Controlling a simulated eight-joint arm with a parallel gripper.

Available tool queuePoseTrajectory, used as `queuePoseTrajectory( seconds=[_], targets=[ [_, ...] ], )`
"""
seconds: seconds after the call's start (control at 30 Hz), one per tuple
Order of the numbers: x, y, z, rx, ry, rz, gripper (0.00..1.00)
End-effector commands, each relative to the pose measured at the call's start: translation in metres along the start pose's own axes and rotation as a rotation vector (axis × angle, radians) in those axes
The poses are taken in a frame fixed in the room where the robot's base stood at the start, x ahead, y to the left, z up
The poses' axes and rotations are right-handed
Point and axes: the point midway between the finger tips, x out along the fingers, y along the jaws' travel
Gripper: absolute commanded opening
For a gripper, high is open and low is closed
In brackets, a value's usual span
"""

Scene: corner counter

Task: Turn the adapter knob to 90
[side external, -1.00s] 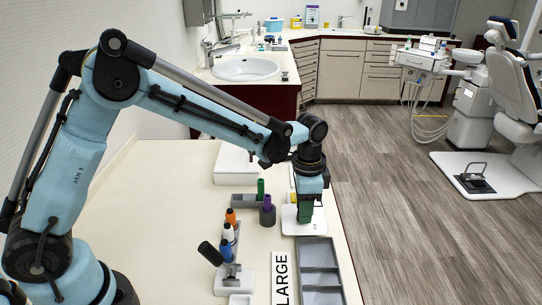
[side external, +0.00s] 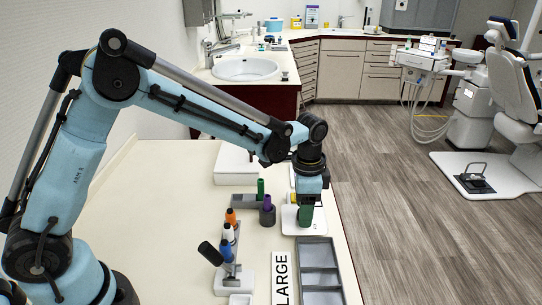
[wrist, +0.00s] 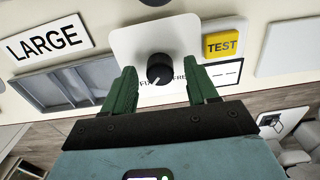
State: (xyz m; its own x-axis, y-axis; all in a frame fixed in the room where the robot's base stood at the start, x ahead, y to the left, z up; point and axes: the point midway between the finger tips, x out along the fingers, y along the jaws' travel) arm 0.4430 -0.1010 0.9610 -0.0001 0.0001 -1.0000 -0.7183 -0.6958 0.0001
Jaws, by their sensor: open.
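The adapter knob (wrist: 160,68) is a round black knob with a white pointer line, on a white plate (wrist: 135,40) in the wrist view. The pointer line slants toward the bottom left of that view. My gripper (wrist: 163,75) is open, with one green finger on each side of the knob and a visible gap to it on both sides. In the side view my gripper (side external: 305,214) points down over the white plate (side external: 290,222), and its fingers hide the knob. Printing on the plate is partly covered by the knob.
A yellow TEST button (wrist: 222,44) and a small display (wrist: 224,73) sit beside the knob. A LARGE sign (side external: 281,278) and a grey divided tray (side external: 318,262) lie nearby. A purple marker in a dark holder (side external: 267,214) stands left of my gripper.

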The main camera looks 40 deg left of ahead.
Motion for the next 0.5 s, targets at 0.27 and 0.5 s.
queuePoseTrajectory(
  seconds=[0.27,0.5],
  targets=[
    [-0.013,0.000,0.000,-0.001,0.000,0.000,0.58],
    [-0.057,0.000,0.000,0.000,0.000,0.000,0.58]
  ],
)
